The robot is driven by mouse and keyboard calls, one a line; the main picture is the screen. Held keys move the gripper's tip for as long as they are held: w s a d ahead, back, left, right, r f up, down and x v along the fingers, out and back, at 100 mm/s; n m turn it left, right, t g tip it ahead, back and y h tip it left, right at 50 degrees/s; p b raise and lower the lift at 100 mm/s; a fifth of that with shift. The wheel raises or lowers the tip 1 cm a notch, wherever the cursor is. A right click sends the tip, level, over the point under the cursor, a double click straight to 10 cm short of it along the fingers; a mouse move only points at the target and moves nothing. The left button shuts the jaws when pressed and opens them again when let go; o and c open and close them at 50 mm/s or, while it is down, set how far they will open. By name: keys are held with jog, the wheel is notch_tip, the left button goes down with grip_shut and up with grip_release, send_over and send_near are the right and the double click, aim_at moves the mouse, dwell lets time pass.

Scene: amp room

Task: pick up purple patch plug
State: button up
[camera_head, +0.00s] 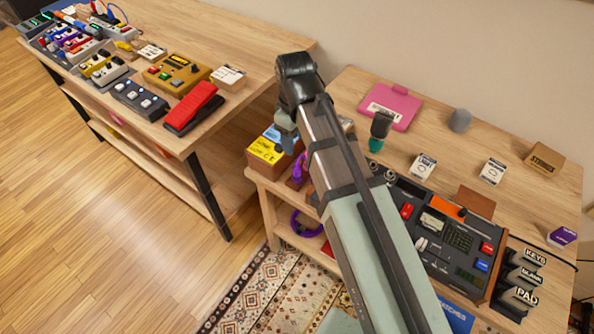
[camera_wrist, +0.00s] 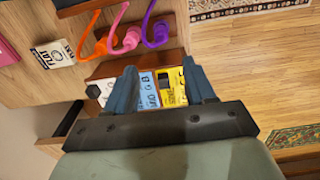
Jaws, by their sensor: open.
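The purple patch plug (camera_wrist: 157,33) sits in the wrist view at the right end of a row on a wooden rack, its purple cable curving up out of frame. In the head view a purple plug (camera_head: 299,168) shows just left of my arm. My gripper (camera_wrist: 161,75) is open with nothing held between its fingers. Its fingertips are apart from the purple plug, which lies beyond them. In the head view my gripper (camera_head: 286,140) hangs above the left edge of the right-hand table, partly hidden by my arm.
Next to the purple plug are a pink plug (camera_wrist: 128,40) and an orange plug (camera_wrist: 102,46). Yellow (camera_wrist: 172,88) and blue (camera_wrist: 148,90) boxes show between my fingers. A mixer-like device (camera_head: 450,235) stands on the right table. A pedal bench (camera_head: 150,120) stands left.

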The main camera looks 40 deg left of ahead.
aim_at(297, 165)
notch_tip(297, 165, down, 7)
jog(key=shift+r, duration=0.1)
jog(key=shift+s+d+f, duration=0.1)
jog(key=shift+d+f, duration=0.1)
jog(key=shift+f, duration=1.15)
jog(key=shift+s+d+f, duration=0.1)
jog(key=shift+d+f, duration=0.1)
jog(key=shift+f, duration=1.15)
grip_shut()
